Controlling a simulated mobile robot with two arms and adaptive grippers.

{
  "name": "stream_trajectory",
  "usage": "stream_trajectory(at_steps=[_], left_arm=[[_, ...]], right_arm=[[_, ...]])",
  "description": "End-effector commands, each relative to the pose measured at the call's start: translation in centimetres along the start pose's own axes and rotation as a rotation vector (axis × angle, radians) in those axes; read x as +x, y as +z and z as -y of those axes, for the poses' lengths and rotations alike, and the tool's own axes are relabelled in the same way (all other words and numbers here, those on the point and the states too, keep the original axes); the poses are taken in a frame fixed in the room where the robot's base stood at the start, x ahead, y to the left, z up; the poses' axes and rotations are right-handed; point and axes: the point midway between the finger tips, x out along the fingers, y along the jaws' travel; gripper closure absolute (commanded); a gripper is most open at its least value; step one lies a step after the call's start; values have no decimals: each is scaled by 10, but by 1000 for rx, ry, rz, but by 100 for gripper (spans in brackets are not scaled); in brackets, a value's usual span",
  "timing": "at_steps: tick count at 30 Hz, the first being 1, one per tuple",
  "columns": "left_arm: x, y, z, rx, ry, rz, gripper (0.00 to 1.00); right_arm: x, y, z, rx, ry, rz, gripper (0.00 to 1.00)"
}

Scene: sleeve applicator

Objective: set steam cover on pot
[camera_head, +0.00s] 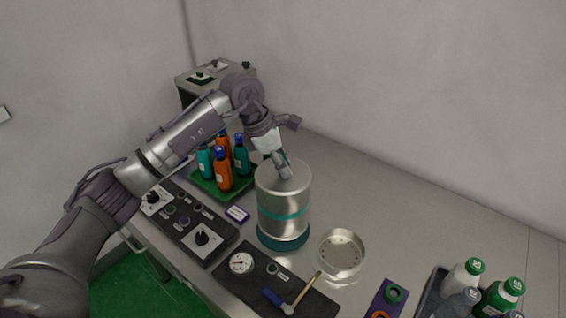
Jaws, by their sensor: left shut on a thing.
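A tall silver cylinder (284,199) stands upright near the middle of the table, with a teal band around it and a teal base (282,238). Its upper part looks like the steam cover and its lower part like the pot; I cannot tell where one ends and the other begins, or whether they are fully seated. My left gripper (283,170) comes down from above and is shut at the top of the cover, on what seems a small teal handle, mostly hidden by the fingers. My right gripper is not in view.
A shallow perforated metal dish (341,253) stands right of the pot. A green tray (210,188) with several bottles is behind left. The right rear table is clear.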

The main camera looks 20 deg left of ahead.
Motion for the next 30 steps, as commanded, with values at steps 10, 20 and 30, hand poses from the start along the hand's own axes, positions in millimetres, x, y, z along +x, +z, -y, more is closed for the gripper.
stream_trajectory(at_steps=[10, 20, 30], left_arm=[[14, -5, 0, 0, 1, 2, 100], [25, -10, 0, 0, 1, 3, 100], [35, -14, 0, 0, 1, 2, 100]], right_arm=[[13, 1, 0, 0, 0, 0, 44], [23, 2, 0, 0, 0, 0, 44], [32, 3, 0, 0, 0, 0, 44]])
